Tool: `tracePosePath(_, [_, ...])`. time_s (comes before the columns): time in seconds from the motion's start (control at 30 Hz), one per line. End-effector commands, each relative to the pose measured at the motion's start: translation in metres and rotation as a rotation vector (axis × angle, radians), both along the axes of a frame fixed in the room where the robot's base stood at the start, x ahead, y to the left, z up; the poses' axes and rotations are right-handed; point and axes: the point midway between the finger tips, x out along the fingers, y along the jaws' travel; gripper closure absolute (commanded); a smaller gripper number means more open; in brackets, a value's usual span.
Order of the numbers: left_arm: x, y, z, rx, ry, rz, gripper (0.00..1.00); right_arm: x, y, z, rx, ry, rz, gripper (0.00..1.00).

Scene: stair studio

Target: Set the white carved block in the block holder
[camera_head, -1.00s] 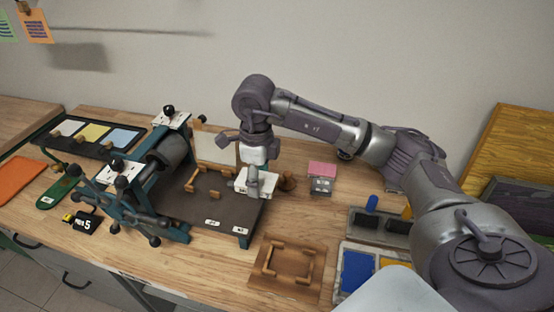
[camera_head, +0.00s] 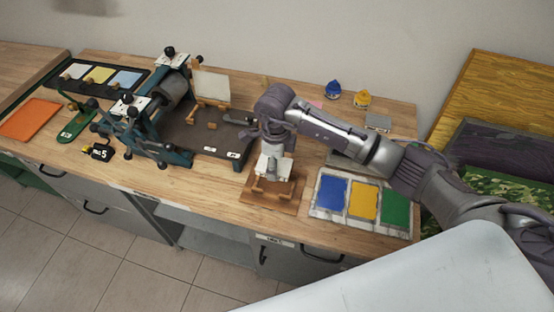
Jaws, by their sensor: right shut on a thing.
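My right gripper (camera_head: 272,158) points down at the front middle of the bench and is shut on the white carved block (camera_head: 282,169). The block holder (camera_head: 254,199), a wooden board with raised wooden rails, lies directly beneath the block. The block is at or just above the rails; whether it touches the board cannot be told. The gripper and block hide part of the holder's back side. My left gripper is out of view.
A press (camera_head: 171,93) with a dark bed stands left of the holder. An ink tray (camera_head: 379,209) with blue, yellow and green pads lies close on the right. The bench's front edge is near the holder.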

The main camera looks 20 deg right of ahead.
Motion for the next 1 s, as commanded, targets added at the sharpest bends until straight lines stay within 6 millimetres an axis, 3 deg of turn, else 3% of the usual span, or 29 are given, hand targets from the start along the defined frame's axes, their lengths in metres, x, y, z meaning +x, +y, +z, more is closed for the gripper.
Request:
tracePosePath(0.53, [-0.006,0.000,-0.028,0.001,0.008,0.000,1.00,0.000,0.000,-0.046,0.000,0.000,-0.001,0.75])
tracePosePath(1.0, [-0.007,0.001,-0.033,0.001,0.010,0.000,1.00,0.001,0.000,-0.052,0.000,-0.001,-0.001,0.75])
